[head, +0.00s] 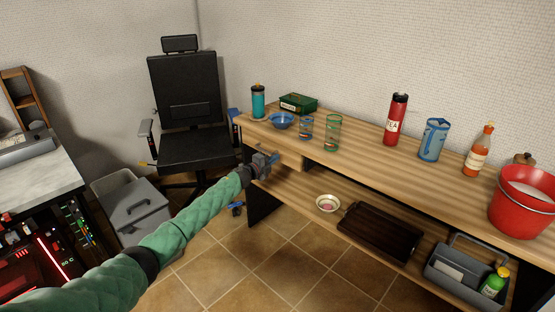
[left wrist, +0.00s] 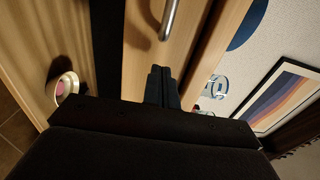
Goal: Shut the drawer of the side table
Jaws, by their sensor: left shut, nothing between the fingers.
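The wooden side table (head: 360,165) runs along the wall, with its drawer (head: 290,159) under the top at the left end. In the left wrist view, the pale drawer front (left wrist: 140,65) shows with a metal bar handle (left wrist: 168,18). My left gripper (head: 268,160) is shut and empty in front of the drawer. Its closed fingertips (left wrist: 160,70) are close to the drawer front, beside the handle; I cannot tell whether they touch. My arm and gripper partly hide the drawer in the head view, and how far it stands out is unclear. My right gripper is out of view.
On the tabletop stand a teal bottle (head: 258,101), a blue bowl (head: 282,121), glasses (head: 332,133), a red flask (head: 395,119) and a red bucket (head: 522,203). The lower shelf holds a small bowl (head: 328,203) and a dark tray (head: 380,232). A black chair (head: 187,105) stands left.

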